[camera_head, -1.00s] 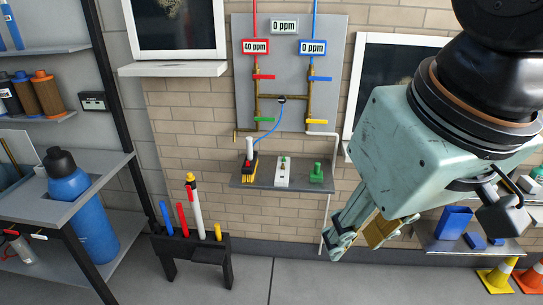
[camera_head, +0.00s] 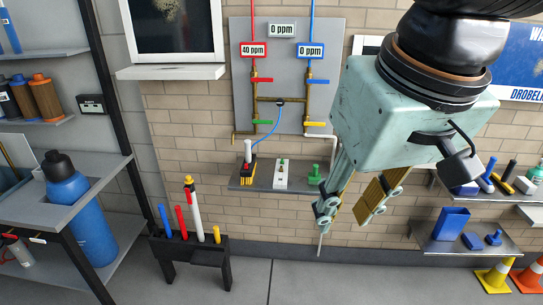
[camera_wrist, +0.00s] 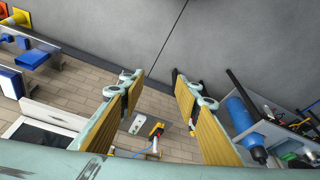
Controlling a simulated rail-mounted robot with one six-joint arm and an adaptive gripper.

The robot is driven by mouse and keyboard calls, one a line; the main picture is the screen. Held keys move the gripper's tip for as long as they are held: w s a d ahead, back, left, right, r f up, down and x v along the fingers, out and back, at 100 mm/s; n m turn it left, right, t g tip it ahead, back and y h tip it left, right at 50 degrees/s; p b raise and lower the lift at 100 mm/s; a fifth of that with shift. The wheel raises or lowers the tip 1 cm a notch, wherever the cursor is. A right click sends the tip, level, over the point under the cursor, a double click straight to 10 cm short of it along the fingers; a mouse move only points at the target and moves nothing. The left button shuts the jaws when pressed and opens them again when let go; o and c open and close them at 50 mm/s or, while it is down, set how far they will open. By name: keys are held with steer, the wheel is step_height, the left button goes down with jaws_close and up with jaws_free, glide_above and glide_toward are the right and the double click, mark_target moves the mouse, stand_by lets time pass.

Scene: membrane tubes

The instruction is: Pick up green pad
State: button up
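The green pad (camera_head: 313,175), a small green piece with an upright knob, stands at the right end of the narrow grey wall shelf (camera_head: 238,184). My gripper (camera_head: 343,216) is open and empty, in front of the wall to the lower right of the pad. Its fingers overlap the shelf's right end in the picture, and I cannot tell its distance from the pad. In the wrist view my gripper (camera_wrist: 155,82) shows both yellow-padded fingers wide apart with nothing between them. The pad cannot be made out there; a finger may hide it.
Below left stands a black rack (camera_head: 190,248) holding several coloured sticks. Blue parts sit on a right-hand shelf (camera_head: 428,240). Pipes and valves run above.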

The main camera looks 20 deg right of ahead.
steer(key=w+d+r+m+p, duration=0.2)
steer(key=w+r, duration=0.2)
steer(key=w, duration=0.6)
steer(key=m+g+p, duration=0.4)
steer(key=m+p, duration=0.7)
steer(key=p, duration=0.2)
glide_above(315, 174)
steer(key=w, duration=0.1)
step_height(315, 174, down, 25)
steer(key=shift+d, duration=0.3)
steer(key=shift+f, duration=4.25)
